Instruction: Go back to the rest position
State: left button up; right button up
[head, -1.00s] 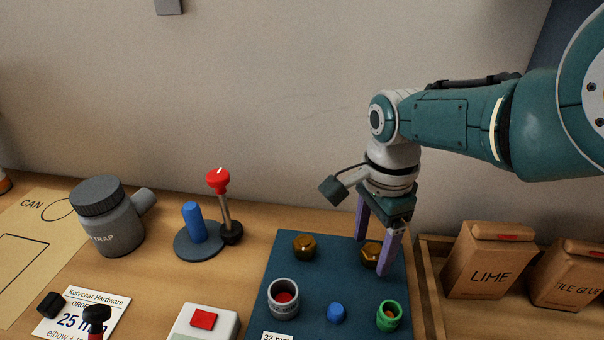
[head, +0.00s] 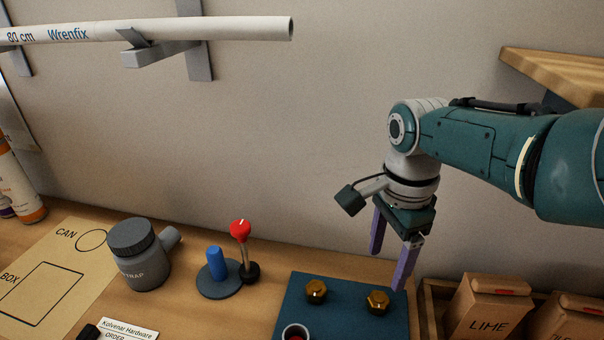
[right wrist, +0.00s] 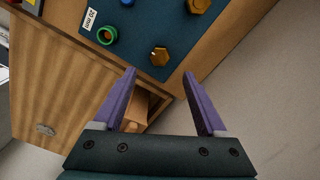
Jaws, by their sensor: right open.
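My right gripper (head: 388,268) is open and empty. In the head view it hangs above the back right part of the blue mat, its purple fingers pointing down. It also shows in the right wrist view (right wrist: 160,73) with nothing between its fingers. Two brass fittings (head: 316,291) (head: 377,302) stand on the blue mat (head: 345,322). The right-hand fitting is just below the fingers in the head view and apart from them. My left gripper is not in view.
A grey trap (head: 140,258) and a red-knobbed tool beside a blue peg (head: 215,262) stand left. A wooden tray (head: 425,297) with a LIME box (head: 485,310) is right. A white pipe (head: 220,30) rests on wall brackets above. A wooden shelf (head: 550,75) is upper right.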

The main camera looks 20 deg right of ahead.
jog(key=s+a+f+n+t, duration=0.1)
jog(key=s+n+t, duration=0.1)
jog(key=s+n, duration=0.85)
jog(key=s+a+r+n+t, duration=0.1)
jog(key=s+a+r+n, duration=0.4)
jog(key=s+r+n, duration=0.5)
jog(key=w+r+p+v, duration=0.1)
jog(key=w+p+v, duration=0.2)
jog(key=p+v, duration=1.2)
jog(key=w+r+p+v, duration=0.1)
jog(key=w+p+v, duration=0.3)
jog(key=p+v, duration=1.1)
jog(key=shift+d+r+t+p, duration=0.2)
jog(key=shift+r+t+p, duration=0.1)
jog(key=shift+p, duration=0.85)
jog(key=shift+s, duration=0.1)
